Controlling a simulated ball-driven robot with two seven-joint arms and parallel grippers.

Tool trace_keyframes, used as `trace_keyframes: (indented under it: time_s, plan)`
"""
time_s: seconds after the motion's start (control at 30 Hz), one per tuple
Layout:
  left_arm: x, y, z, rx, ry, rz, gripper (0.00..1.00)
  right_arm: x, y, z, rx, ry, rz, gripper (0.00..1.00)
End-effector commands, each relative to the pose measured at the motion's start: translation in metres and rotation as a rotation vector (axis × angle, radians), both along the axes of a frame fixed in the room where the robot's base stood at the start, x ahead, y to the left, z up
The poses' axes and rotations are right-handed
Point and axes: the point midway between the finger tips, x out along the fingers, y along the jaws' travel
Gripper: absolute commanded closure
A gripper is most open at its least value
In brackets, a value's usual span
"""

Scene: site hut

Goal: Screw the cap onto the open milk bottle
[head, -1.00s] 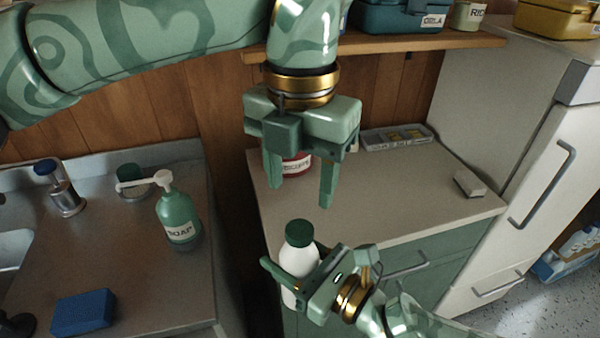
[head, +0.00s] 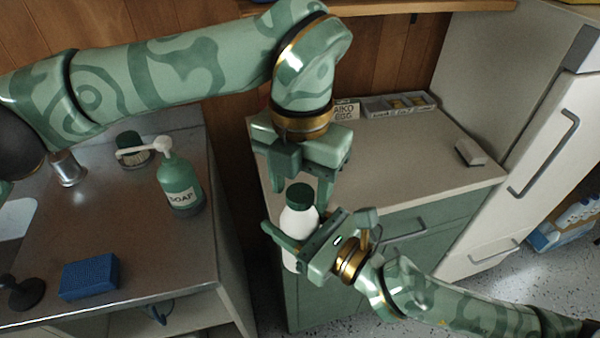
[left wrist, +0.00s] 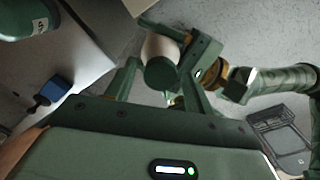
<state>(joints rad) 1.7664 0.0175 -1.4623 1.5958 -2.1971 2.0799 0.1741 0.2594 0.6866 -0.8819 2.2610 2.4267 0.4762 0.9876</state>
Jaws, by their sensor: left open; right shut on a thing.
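The milk bottle (head: 301,220) is white and upright, held in front of the green cabinet. A dark green cap (head: 300,194) sits on its top; I cannot tell how tightly it is seated. My right gripper (head: 297,236) is shut on the bottle's body. My left gripper (head: 305,186) points down from above, open, with its fingers near the cap. In the left wrist view the cap (left wrist: 161,73) shows between the open fingers, with the white bottle (left wrist: 160,46) behind it. I cannot tell whether a finger touches the cap.
A white fridge (head: 540,140) stands right.

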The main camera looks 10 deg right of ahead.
Motion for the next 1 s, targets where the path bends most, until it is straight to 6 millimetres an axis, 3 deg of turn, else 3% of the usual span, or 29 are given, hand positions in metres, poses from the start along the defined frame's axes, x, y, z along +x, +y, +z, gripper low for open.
trace_keyframes:
  time_s: [0.17,0.3,0.33,0.63,0.67,0.73,1.0]
  plan:
    - [0.0001,0.0001,0.0003,0.000,0.000,0.000,0.50,0.0000,0.0001,0.0008,0.001,-0.002,0.000,1.00]
    - [0.0001,0.0001,0.0004,0.000,0.000,0.001,0.89,0.0001,0.0001,0.0008,0.001,-0.002,0.000,1.00]
    - [0.0001,0.0001,0.0004,0.000,0.000,0.001,0.92,0.0001,0.0001,0.0008,0.001,-0.002,0.000,1.00]
    - [0.0005,0.0004,0.0004,0.000,0.000,-0.005,0.93,0.0000,0.0000,0.0007,0.001,-0.002,0.000,1.00]
    - [0.0005,0.0004,0.0004,0.000,0.000,-0.004,0.57,0.0001,-0.0001,0.0007,0.001,-0.002,0.000,1.00]
    - [0.0005,0.0004,0.0004,0.000,0.000,-0.005,0.40,0.0001,-0.0001,0.0007,0.000,-0.001,0.000,1.00]
    - [0.0002,0.0001,0.0010,0.000,0.000,-0.006,0.40,0.0000,0.0000,0.0008,0.001,-0.002,0.000,1.00]
